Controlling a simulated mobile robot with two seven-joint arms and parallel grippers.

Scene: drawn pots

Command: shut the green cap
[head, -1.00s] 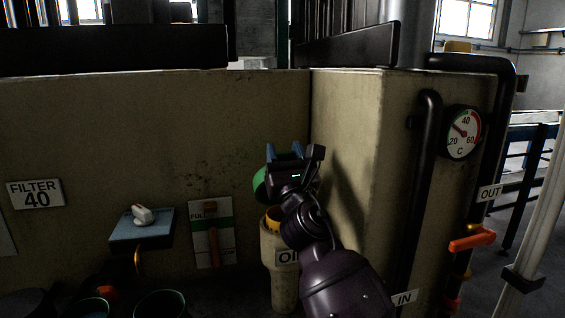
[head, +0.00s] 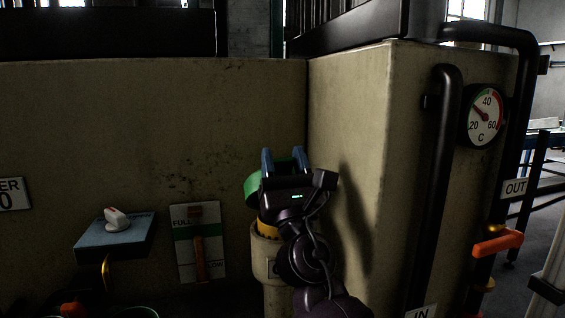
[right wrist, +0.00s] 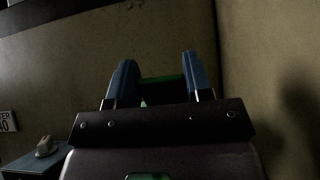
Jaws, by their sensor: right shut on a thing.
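The green cap (head: 252,187) stands raised above the yellow-rimmed mouth (head: 267,229) of a beige filler pipe (head: 262,262) in the head view. My right gripper (head: 284,160) is at the cap, its blue fingers pointing up and away, and it hides much of the cap and the pipe's mouth. In the right wrist view the green cap (right wrist: 162,90) shows between the two blue fingers (right wrist: 157,80), which are shut on it. My left gripper is not in view.
A beige wall stands close behind, with a corner to the right. A level gauge (head: 198,243) and a blue box with a white-and-red knob (head: 116,218) are at left. Black pipes (head: 435,190), an orange-handled valve (head: 497,244) and a dial (head: 485,115) are at right.

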